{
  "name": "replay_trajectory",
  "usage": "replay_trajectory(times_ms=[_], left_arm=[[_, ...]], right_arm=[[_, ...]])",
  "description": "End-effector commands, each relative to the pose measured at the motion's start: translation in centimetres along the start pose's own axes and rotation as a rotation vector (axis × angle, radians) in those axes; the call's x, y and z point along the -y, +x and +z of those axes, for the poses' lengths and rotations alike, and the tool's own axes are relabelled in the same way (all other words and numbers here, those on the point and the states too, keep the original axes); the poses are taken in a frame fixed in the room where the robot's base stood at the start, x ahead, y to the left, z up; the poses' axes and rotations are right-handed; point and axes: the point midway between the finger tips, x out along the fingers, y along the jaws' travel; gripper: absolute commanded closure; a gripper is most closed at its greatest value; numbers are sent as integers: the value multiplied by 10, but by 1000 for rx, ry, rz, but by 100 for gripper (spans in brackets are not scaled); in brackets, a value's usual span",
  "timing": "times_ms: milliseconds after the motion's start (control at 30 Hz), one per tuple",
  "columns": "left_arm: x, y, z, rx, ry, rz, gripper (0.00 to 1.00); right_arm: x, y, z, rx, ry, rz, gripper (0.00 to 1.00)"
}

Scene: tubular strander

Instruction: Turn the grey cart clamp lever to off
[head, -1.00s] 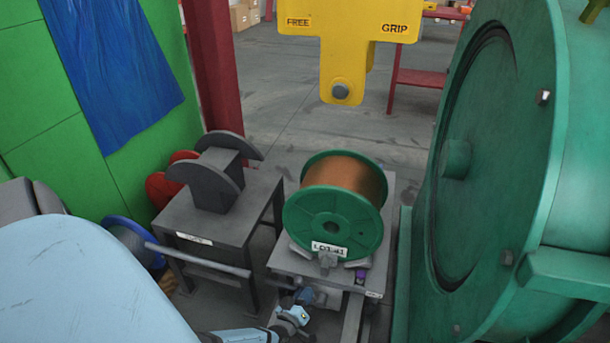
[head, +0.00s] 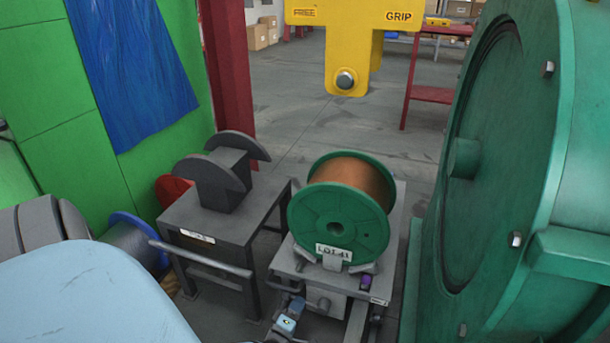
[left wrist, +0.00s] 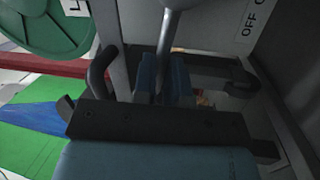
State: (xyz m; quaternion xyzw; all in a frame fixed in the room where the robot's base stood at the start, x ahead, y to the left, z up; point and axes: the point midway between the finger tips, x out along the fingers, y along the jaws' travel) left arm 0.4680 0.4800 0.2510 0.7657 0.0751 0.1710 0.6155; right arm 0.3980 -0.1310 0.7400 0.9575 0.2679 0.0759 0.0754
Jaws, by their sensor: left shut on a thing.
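The grey cart (head: 385,245) stands in the middle of the head view and bears a green reel (head: 312,222) of copper wire. My left gripper (head: 286,325) is low at the cart's front left corner, partly cut off by the picture's lower edge. In the left wrist view its blue fingers (left wrist: 163,78) are shut on the clamp lever (left wrist: 170,38), a grey rod that runs up between them. A label reading OFF (left wrist: 248,22) is on the panel to the right of the lever. The lever's lower end is hidden by the fingers. My right gripper is not in view.
A grey stand (head: 225,232) with a cradle is left of the cart. A large green machine drum (head: 500,150) rises close on the right. A yellow hanging fixture (head: 346,45) is above and behind the reel. Open floor lies behind the cart.

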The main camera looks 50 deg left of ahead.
Motion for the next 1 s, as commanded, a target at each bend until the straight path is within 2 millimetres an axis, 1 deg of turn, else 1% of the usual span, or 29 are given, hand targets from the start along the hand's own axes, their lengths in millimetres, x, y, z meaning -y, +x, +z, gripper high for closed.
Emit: replay_trajectory(times_ms=[200, 500, 700, 1000], left_arm=[[14, 1, -2, -38, -180, 25, 100], [26, -1, 2, -70, -350, 48, 100], [30, -1, 4, -80, -405, 57, 100], [31, -1, 5, -84, -428, 59, 100]], right_arm=[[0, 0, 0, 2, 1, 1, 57], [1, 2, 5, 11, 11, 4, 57], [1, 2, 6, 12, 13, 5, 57], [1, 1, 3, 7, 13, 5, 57]])
